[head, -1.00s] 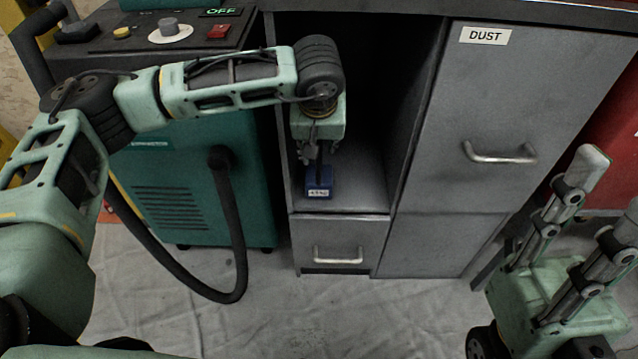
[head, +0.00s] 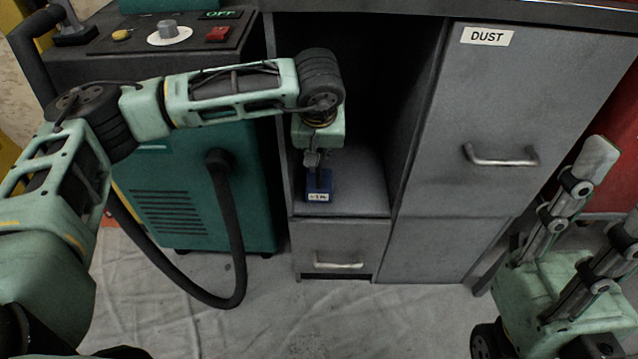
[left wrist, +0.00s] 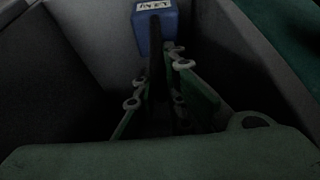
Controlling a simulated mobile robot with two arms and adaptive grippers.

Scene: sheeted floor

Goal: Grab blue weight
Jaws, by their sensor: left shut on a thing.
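The blue weight (head: 319,186) is a small blue block with a white label and a dark upright handle. It is in the open compartment of the grey cabinet, at the compartment's front left; I cannot tell if it touches the floor there. My left gripper (head: 318,165) points down from above and is shut on the weight's handle. In the left wrist view the blue block (left wrist: 155,32) lies beyond the fingertips, with the dark handle running between the fingers (left wrist: 160,75). My right gripper (head: 606,200) is at the lower right, fingers apart, empty and away from the cabinet.
The compartment's side walls stand close around my left gripper. A drawer (head: 340,250) is below, and a door labelled DUST (head: 500,110) is to the right. A green machine (head: 180,195) with a black hose (head: 232,230) stands left. The sheeted floor (head: 380,325) is clear in front.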

